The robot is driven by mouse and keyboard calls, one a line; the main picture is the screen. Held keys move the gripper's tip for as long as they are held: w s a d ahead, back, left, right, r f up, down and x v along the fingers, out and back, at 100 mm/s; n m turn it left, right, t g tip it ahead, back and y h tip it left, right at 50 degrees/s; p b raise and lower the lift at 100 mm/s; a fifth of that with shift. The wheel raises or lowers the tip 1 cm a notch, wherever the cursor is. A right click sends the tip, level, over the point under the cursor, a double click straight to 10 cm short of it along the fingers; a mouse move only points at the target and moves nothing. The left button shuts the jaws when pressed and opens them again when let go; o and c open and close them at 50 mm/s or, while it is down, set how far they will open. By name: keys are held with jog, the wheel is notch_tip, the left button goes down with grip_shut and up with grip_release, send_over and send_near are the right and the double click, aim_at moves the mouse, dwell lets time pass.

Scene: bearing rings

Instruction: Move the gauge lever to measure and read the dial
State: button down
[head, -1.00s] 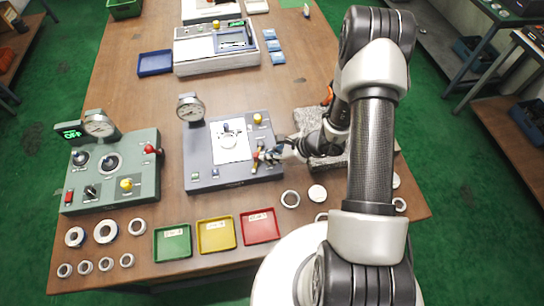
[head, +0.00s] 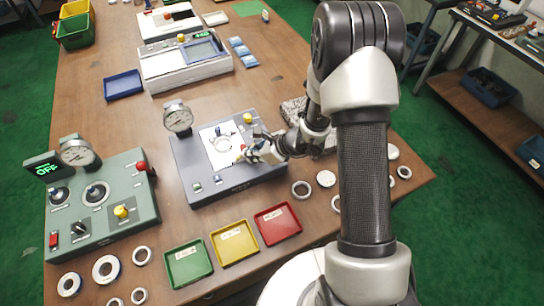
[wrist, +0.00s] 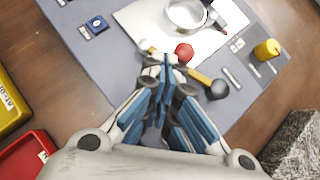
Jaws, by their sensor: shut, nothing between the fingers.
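The gauge station is a grey-blue plate (head: 240,182) with a dial gauge (head: 178,118) at its far left corner. A metal ring (wrist: 186,14) lies on its white pad (wrist: 140,20). In the wrist view a yellow rod (wrist: 198,77) with a black knob (wrist: 218,89) crosses the plate, and a red ball (wrist: 184,52) sits just beyond my fingertips. Which of these is the gauge lever I cannot tell for certain. My gripper (wrist: 164,68) is shut and empty, over the rod, hiding part of it; contact is unclear. The dial's needle is too small to read.
A green control panel (head: 120,225) showing "OFF" stands at left. Green (head: 188,264), yellow (head: 234,243) and red trays (head: 278,224) line the near side, with several rings around. A rough grey block (wrist: 296,148) lies right of the plate.

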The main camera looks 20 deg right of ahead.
jog(key=shift+w+a+b, duration=0.85)
jog(key=shift+a+b, duration=0.1)
jog(key=shift+a, duration=0.1)
dwell(1.4)
